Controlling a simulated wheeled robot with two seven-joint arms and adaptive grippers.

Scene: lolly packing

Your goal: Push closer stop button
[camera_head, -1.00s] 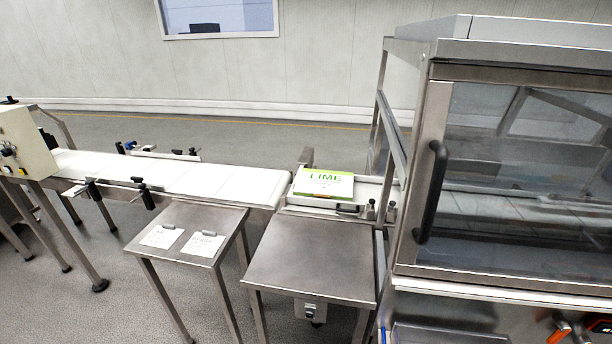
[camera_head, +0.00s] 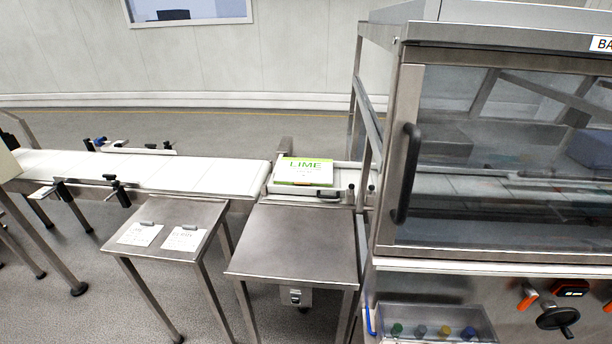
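No stop button can be made out for certain. A steel machine with a glass door (camera_head: 500,160) fills the right side, with a partly cut-off label starting "BA" (camera_head: 601,44). Its lower front panel (camera_head: 440,284) carries a black handwheel (camera_head: 557,318), an orange-tipped handle (camera_head: 527,298) and a small dark display with an orange frame (camera_head: 571,289). A small grey box with a switch (camera_head: 295,297) is under the middle steel table. Neither of my grippers is in view.
A white conveyor (camera_head: 140,170) runs from the left to a green-and-white LIME carton (camera_head: 303,171). Two steel tables stand in front, a left one (camera_head: 180,215) with two paper sheets and a bare middle one (camera_head: 295,245). A recessed tray (camera_head: 385,313) holds green, yellow and blue pieces.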

